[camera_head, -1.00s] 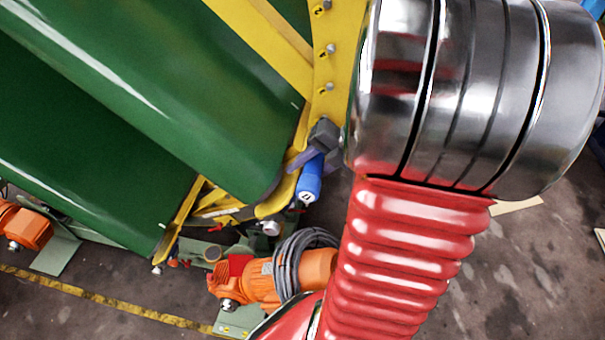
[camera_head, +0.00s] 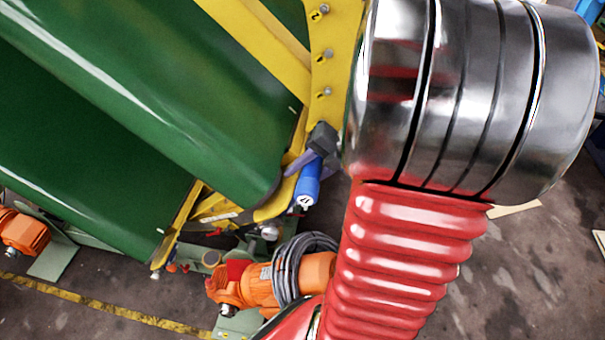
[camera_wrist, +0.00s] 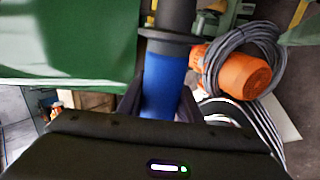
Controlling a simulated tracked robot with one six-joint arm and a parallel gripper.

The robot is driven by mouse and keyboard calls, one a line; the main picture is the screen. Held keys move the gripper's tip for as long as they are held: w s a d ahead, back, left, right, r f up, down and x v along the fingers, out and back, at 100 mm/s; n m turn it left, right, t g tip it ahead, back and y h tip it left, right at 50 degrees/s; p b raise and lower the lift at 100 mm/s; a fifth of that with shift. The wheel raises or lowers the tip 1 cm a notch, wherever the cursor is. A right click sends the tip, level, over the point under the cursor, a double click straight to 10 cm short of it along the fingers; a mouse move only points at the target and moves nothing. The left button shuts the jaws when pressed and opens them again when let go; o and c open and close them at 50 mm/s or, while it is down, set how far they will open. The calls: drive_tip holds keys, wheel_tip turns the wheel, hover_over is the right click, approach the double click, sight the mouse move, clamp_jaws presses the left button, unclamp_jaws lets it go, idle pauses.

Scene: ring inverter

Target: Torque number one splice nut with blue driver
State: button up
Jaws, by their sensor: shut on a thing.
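The blue driver (camera_head: 308,185) is held at the lower end of the yellow bracket (camera_head: 330,70), beside the green belt. Its white end cap faces down towards me in the head view. My gripper (camera_head: 317,150) shows as a dark block and a purplish finger at its upper end. In the wrist view the gripper (camera_wrist: 161,105) is shut on the blue driver (camera_wrist: 164,80), with a dark collar and shaft reaching away from it. Several bolts or nuts (camera_head: 327,54) sit on the bracket; a label by the top one reads 2. I cannot make out the driver's tip or splice nut number one.
The green belt (camera_head: 120,90) fills the left. An orange motor (camera_head: 262,288) with a coiled grey cable (camera_head: 301,262) lies below the driver. Another orange motor (camera_head: 25,235) is at far left. My own red and metal arm covers the right centre. Dark floor (camera_head: 540,270) is open at lower right.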

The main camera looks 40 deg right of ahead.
drive_tip(key=shift+w+d+r, duration=0.1)
drive_tip(key=shift+w+d, duration=0.65)
drive_tip(key=shift+d, duration=0.2)
idle(2.6)
